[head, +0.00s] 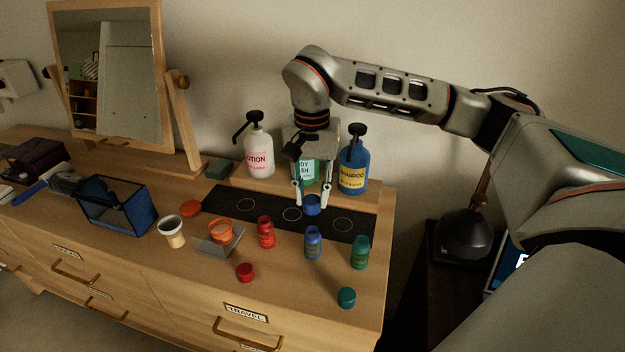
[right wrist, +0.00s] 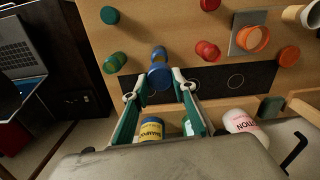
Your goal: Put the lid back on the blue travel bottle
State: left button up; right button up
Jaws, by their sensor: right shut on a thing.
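The blue travel bottle (head: 313,243) stands upright and uncapped-looking on the dresser top, between the red and green small bottles; it also shows in the right wrist view (right wrist: 159,53). My right gripper (head: 312,199) points down behind the bottle, over the dark mat (head: 265,212). It is shut on the blue lid (head: 312,207), which sits between its fingertips, apart from the bottle in the head view. In the right wrist view the lid (right wrist: 160,78) partly overlaps the bottle's near end. My left gripper is not clearly in view.
Red (head: 266,233) and green (head: 360,253) bottles flank the blue one. A red lid (head: 245,272) and green lid (head: 346,298) lie in front. Lotion (head: 259,152) and shampoo (head: 353,168) pump bottles stand behind the gripper. An orange cup (head: 220,233) is at left.

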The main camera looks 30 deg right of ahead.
jog(key=shift+d+f+b, duration=0.15)
jog(key=shift+f+b, duration=0.3)
jog(key=shift+f, duration=2.65)
jog(key=shift+p, duration=0.35)
jog(key=shift+f, duration=0.15)
dwell(0.4)
jog(key=o, duration=0.8)
jog(key=o, duration=0.4)
jog(key=shift+o, duration=0.2)
jog(key=shift+r, duration=3.5)
